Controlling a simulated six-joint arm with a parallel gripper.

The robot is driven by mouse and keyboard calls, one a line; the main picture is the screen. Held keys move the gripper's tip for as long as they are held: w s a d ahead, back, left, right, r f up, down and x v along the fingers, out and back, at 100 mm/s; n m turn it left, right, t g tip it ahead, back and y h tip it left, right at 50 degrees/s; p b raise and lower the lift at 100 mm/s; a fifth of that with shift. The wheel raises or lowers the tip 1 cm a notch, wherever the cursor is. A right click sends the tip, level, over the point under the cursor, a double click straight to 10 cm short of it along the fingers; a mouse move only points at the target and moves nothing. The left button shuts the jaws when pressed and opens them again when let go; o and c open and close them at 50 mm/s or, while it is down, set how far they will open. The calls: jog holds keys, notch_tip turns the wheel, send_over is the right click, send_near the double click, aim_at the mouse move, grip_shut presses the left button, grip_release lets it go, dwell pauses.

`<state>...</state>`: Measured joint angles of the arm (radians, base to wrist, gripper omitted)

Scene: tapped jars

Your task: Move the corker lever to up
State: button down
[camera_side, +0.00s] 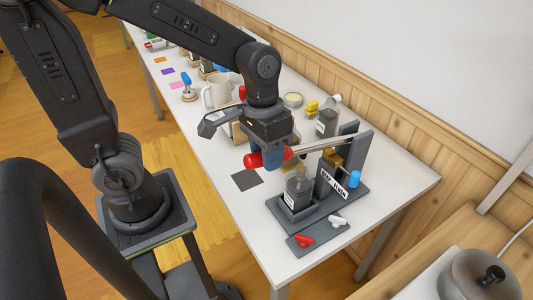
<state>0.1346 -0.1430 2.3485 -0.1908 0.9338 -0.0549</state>
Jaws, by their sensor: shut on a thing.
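The corker (362,150) is a dark grey stand with an upright post at the right end of the white table. Its lever (318,146) is a silver bar running left from the post, close to level in the picture, with a red grip (252,161) at its free end. My gripper (271,158) is shut on the red grip, which shows on both sides of the jaws. A brass-coloured block (333,158) sits on the post below the lever.
A blue cap (355,179) is on the corker's right. A grey mat (313,240) in front holds a red piece (304,241) and a white piece (338,220). A dark square (247,180) lies left. Behind stand a bottle (327,122), yellow pieces (312,107) and a mug (217,93).

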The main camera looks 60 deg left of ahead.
jog(key=w+r+g, duration=0.6)
jog(key=r, duration=0.5)
jog(key=shift+w+r+n, duration=0.3)
jog(key=shift+r, duration=0.05)
jog(key=c, duration=0.8)
grip_release()
